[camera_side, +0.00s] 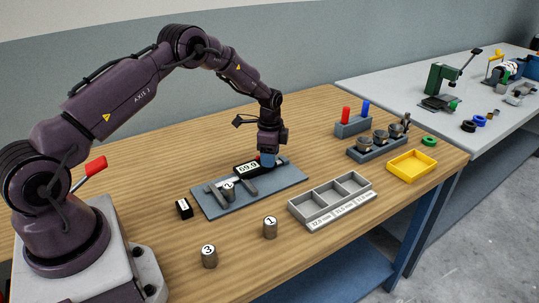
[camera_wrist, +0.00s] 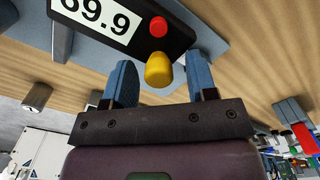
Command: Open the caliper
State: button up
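The caliper (camera_side: 247,168) lies on a blue-grey plate (camera_side: 215,211), its display reading 69.9. Its two grey jaws stand apart, with the steel cylinder marked 2 (camera_side: 228,193) between them; I cannot tell whether they touch it. In the wrist view the caliper's black housing (camera_wrist: 100,48) carries a red button (camera_wrist: 158,27) and a yellow knob (camera_wrist: 159,70). My gripper (camera_side: 267,160) is low over the housing's right end. In the wrist view my gripper (camera_wrist: 162,78) is open, its blue fingers either side of the yellow knob with gaps between.
Cylinders marked 1 (camera_side: 270,228) and 3 (camera_side: 209,257) stand on the wooden table in front. A grey tray (camera_side: 314,218) with three labelled compartments is right of the plate. A small black block (camera_side: 184,208), a gauge rack (camera_side: 364,155) and a yellow tray (camera_side: 398,177) stand around.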

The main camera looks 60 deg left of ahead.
notch_tip(320, 180, up, 13)
dwell(0.7)
jog(key=s+d+r+n+t, duration=0.2)
jog(key=s+d+r, duration=0.4)
jog(key=s, duration=0.4)
jog(key=s+d+r+n+t, duration=0.1)
jog(key=s+d+r+n, duration=0.3)
jog(key=s, duration=0.5)
jog(key=s+d+r+n+t, duration=0.2)
jog(key=s+d+r+n, duration=0.1)
jog(key=s+d+r, duration=0.5)
jog(key=shift+s+r+t, duration=0.15)
jog(key=shift+s+t, duration=0.15)
jog(key=shift+s, duration=1)
